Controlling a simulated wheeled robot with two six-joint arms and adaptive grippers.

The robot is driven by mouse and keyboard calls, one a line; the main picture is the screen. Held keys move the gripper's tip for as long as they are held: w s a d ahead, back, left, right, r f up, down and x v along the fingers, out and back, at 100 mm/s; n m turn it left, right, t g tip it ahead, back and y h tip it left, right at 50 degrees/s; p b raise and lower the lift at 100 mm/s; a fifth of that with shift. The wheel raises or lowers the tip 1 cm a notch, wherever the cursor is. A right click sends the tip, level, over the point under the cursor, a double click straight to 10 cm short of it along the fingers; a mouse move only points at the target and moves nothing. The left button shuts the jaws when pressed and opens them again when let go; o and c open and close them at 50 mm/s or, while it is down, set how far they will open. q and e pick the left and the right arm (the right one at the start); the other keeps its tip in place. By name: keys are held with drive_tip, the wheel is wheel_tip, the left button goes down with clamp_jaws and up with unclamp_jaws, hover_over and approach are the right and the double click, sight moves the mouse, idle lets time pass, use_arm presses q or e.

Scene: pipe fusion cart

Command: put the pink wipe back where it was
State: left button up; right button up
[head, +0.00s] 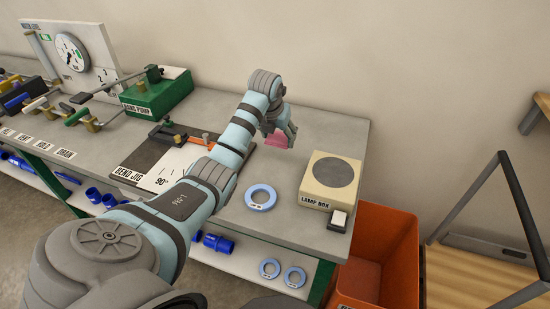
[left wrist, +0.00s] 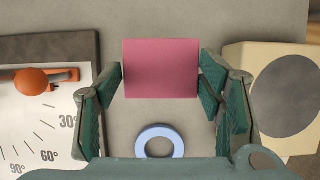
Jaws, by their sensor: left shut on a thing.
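The pink wipe (head: 277,140) is a small pink block at the back of the grey bench, between the bend jig and the lamp box. In the left wrist view the pink wipe (left wrist: 161,68) sits between the fingertips, with a finger against each side. My left gripper (head: 284,134) is shut on it; the gripper also shows in the left wrist view (left wrist: 160,80). I cannot tell whether the wipe touches the bench top. My right gripper is not in view.
The bend jig (head: 150,176) lies left of the wipe and the beige lamp box (head: 316,195) right. A blue ring (head: 260,197) lies in front. The green pump (head: 157,95) stands farther left. An orange bin (head: 385,255) stands beside the bench's right end.

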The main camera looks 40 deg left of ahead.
sight(279, 163)
use_arm(q)
wheel_tip(279, 163, down, 10)
drive_tip(key=shift+a+r+b, duration=0.1)
drive_tip(key=shift+r+b, duration=0.05)
drive_tip(key=shift+b, duration=0.3)
drive_tip(key=o, duration=1.2)
drive_tip(key=shift+r, duration=0.1)
drive_tip(key=p+v, duration=0.2)
drive_tip(key=v, duration=1)
